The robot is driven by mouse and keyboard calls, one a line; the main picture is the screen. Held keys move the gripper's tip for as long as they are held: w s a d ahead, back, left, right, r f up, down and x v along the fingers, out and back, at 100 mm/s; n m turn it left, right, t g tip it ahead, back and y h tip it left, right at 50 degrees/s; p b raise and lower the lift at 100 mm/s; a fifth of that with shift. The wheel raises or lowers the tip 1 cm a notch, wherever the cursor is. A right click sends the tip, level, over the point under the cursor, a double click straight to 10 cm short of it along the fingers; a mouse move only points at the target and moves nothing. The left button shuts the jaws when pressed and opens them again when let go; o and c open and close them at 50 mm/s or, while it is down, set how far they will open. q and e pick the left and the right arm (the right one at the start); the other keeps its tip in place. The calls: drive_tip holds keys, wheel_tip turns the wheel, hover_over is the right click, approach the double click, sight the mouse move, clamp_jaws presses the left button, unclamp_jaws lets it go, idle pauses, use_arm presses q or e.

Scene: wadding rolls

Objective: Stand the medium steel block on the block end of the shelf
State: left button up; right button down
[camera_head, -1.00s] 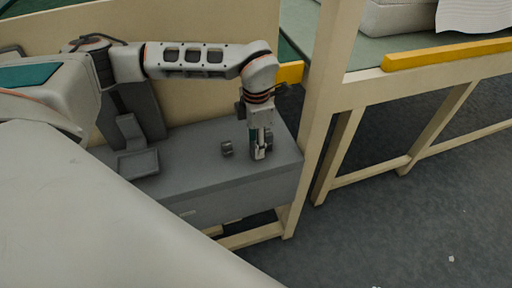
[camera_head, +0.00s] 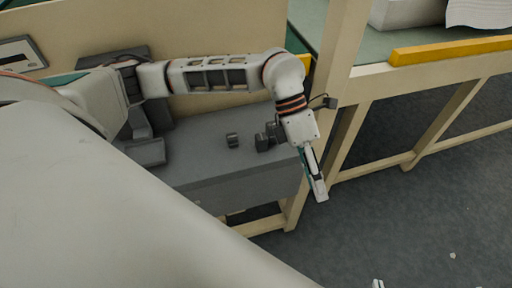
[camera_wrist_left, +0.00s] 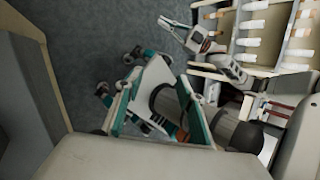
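The grey shelf (camera_head: 197,160) stands against a beige panel in the head view. Three dark steel blocks are on its right part: one apart on the left (camera_head: 232,140), one in the middle (camera_head: 262,142), and one close behind it at the right (camera_head: 275,130). Their sizes are hard to compare, so I cannot be sure which is medium. My left gripper (camera_head: 314,178) hangs past the shelf's right end, pointing down, with no block visible in it; its opening is unclear. My right gripper's tips (camera_head: 378,284) show at the bottom edge; it looks open in the left wrist view (camera_wrist_left: 185,34).
A dark grey holder (camera_head: 146,152) stands on the shelf's left. A beige post (camera_head: 339,60) rises close beside my left gripper. To the right is a table with a yellow rail (camera_head: 450,49) and white wadding. The grey floor (camera_head: 430,215) at lower right is mostly clear.

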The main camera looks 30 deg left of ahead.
use_arm(q)
drive_tip(key=s+d+r+n+g+h, duration=0.1)
drive_tip(key=s+d+r+h, duration=0.1)
drive_tip(key=d+h, duration=0.15)
drive_tip(key=s+d+r+h, duration=0.2)
drive_tip(key=d, duration=0.3)
drive_tip(key=w+d+r+n+t+h, duration=0.3)
drive_tip(key=d+r+n+t+h, duration=0.15)
drive_tip(key=r+n+h, duration=0.2)
drive_tip(key=w+a+f+n+t+y, duration=0.2)
drive_tip(key=w+a+f+n+t, duration=0.25)
drive_tip(key=n+t, duration=0.4)
drive_tip(key=w+a+f+n+t+y, duration=0.35)
drive_tip(key=w+n+t, duration=0.2)
drive_tip(key=n, duration=0.65)
drive_tip(key=s+a+f+n+t+y, duration=0.1)
drive_tip(key=a+f+n+t+y, duration=0.1)
drive_tip(key=a+f+n+y, duration=0.7)
drive_tip(key=s+a+f+n+g, duration=0.1)
drive_tip(key=s+a+f, duration=0.2)
drive_tip(key=f, duration=0.3)
drive_tip(key=s+a+f+n+g+y, duration=0.1)
drive_tip(key=s+a+f+n+g, duration=0.1)
drive_tip(key=s+f, duration=0.4)
drive_tip(key=s+a+f+n+g+y, duration=0.1)
drive_tip(key=s+a+f+g, duration=0.1)
drive_tip(key=f, duration=0.5)
drive_tip(key=shift+s+a+f, duration=0.35)
drive_tip(key=shift+s+a, duration=0.5)
drive_tip(key=shift+s, duration=0.3)
